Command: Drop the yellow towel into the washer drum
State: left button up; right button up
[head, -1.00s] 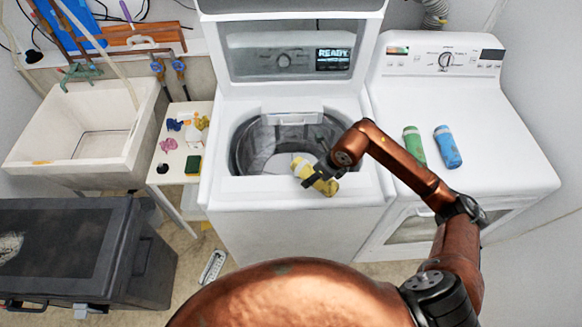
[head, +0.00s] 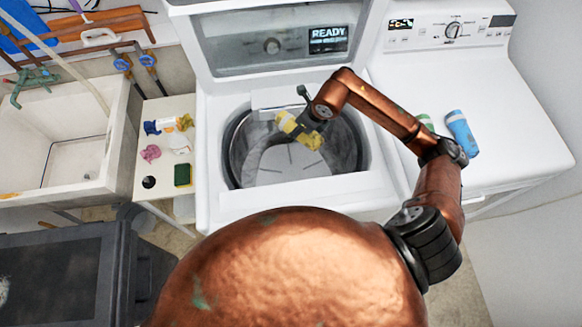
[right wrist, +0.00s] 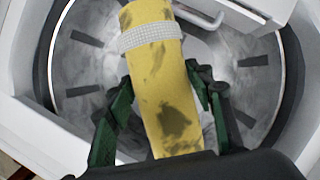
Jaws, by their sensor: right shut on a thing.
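The yellow towel (head: 299,130) is a rolled, stained bundle with a pale band around it. My right gripper (head: 308,122) is shut on it and holds it above the open washer drum (head: 285,162). In the right wrist view the towel (right wrist: 160,85) lies between the gripper's two green-backed fingers (right wrist: 163,98), with the drum floor (right wrist: 240,75) below and around it. The washer's lid (head: 275,45) stands open behind the drum. My left gripper is not in view.
A dryer (head: 500,140) stands at the right with a blue rolled item (head: 462,133) and a green one (head: 426,122) on top. A small table (head: 160,117) with several small items and a utility sink (head: 75,140) are at the left. A dark chest (head: 70,275) is at the front left.

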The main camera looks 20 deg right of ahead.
jog(key=shift+f, duration=0.65)
jog(key=x, duration=0.1)
jog(key=b+x, duration=0.1)
jog(key=shift+w+d+f+b, duration=0.1)
jog(key=shift+d+f+b, duration=0.1)
jog(key=shift+f+b, duration=0.55)
jog(key=shift+f, duration=0.45)
jog(key=o, duration=1.3)
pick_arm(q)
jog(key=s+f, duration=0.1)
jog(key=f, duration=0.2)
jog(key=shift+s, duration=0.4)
pick_arm(e)
jog(key=shift+o, duration=0.2)
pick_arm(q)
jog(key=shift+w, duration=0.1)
